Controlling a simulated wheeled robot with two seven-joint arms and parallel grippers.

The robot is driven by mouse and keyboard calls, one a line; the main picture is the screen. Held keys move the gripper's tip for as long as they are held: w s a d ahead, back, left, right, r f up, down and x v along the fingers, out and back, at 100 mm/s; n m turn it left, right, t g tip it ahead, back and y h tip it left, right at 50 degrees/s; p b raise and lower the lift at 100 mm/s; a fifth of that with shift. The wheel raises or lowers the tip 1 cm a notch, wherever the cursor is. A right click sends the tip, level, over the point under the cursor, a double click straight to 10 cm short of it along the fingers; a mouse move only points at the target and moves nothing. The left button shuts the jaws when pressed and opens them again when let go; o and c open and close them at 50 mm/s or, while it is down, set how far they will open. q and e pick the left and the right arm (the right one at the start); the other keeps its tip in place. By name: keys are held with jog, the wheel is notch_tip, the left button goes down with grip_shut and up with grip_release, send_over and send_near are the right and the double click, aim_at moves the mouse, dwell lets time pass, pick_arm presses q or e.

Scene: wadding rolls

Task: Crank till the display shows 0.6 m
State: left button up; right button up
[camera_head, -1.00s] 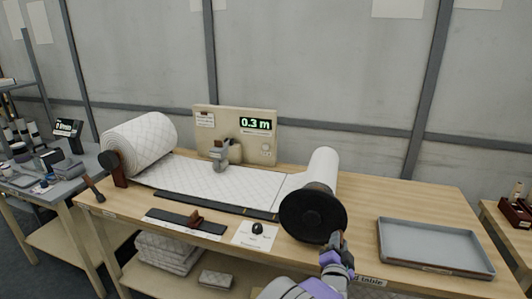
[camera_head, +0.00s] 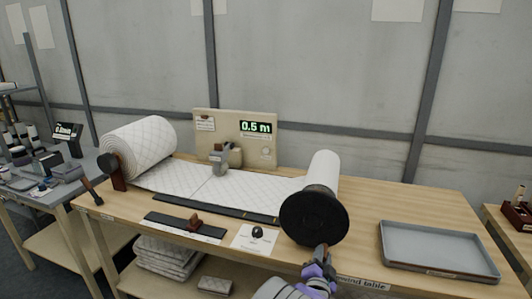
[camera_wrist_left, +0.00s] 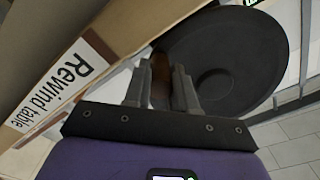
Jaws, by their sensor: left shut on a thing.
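The display (camera_head: 255,128) on the beige panel reads 0.5 m. The rewind roll (camera_head: 323,170) on the right has a black crank disc (camera_head: 313,216) on its near end, and the disc also shows large in the left wrist view (camera_wrist_left: 225,60). My left gripper (camera_head: 321,254) is at the lower edge of the disc. In the left wrist view its fingers (camera_wrist_left: 162,88) are closed on the brown crank handle (camera_wrist_left: 160,72), which they partly hide. White quilted wadding (camera_head: 215,186) runs flat from the large supply roll (camera_head: 140,148) on the left toward the rewind roll. My right gripper is not in view.
A grey tray (camera_head: 438,273) lies on the wooden table (camera_head: 375,205) at the right. A dark strip with a brown knob (camera_head: 195,222) and a white card (camera_head: 254,239) lie along the front. A side bench with instruments stands at the left.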

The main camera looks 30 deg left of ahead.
pick_arm(q)
jog(key=shift+s+a+f, duration=0.1)
jog(key=shift+a, duration=0.45)
jog(key=shift+s+a+f, duration=0.15)
jog(key=shift+a, duration=0.3)
jog(key=shift+s+a+f, duration=0.1)
jog(key=shift+a, duration=0.3)
jog(key=shift+s+a+f, duration=0.1)
jog(key=shift+s+a, duration=0.15)
jog(key=shift+a, duration=0.65)
